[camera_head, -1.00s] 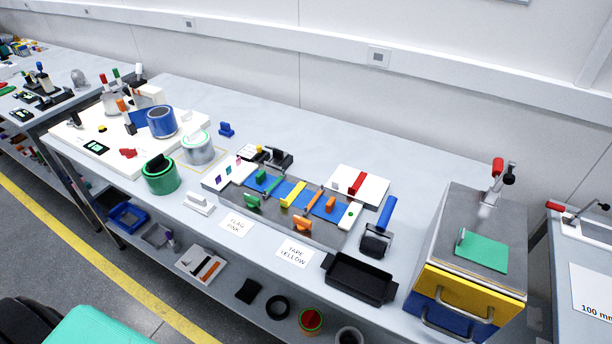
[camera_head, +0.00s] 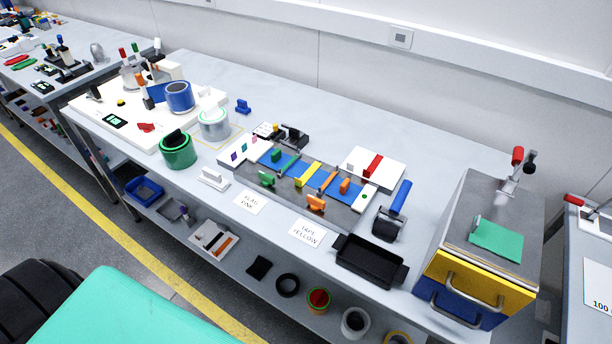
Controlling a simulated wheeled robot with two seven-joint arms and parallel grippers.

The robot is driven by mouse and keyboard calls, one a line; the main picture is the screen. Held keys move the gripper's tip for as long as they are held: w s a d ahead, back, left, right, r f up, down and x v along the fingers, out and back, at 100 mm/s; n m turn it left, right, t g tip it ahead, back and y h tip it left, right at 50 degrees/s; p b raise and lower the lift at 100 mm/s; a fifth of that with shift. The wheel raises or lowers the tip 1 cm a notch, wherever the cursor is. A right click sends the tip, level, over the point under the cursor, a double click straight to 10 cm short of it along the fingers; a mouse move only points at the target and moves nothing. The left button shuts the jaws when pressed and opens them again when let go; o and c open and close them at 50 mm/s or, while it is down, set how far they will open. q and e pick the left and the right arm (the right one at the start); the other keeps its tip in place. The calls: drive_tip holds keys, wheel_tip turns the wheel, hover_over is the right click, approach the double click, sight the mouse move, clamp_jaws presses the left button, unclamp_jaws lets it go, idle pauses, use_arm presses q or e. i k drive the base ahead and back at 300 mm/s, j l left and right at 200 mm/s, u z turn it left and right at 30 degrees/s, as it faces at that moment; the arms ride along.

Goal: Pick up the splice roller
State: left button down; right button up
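The splice roller is most likely the tool with a blue handle (camera_head: 400,197) and a dark roller head (camera_head: 388,226). It lies on the bench in the head view, right of the splice board (camera_head: 345,211) and behind the black tray (camera_head: 368,262). Its handle points to the back. Nothing covers it. Neither of my grippers shows in the view.
A cabinet with yellow and blue drawers (camera_head: 476,283) stands close to the right of the roller. A white board with a red bar (camera_head: 372,166) lies behind left. The bench (camera_head: 330,115) is clear towards the wall. A lower shelf holds several rolls.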

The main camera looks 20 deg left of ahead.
sight(393, 213)
drive_tip(key=k+j+z, duration=0.1)
drive_tip(key=j+z, duration=0.35)
drive_tip(key=k+j+z, duration=0.15)
drive_tip(key=z, duration=0.25)
drive_tip(key=k+j+z, duration=0.25)
drive_tip(key=z, duration=0.2)
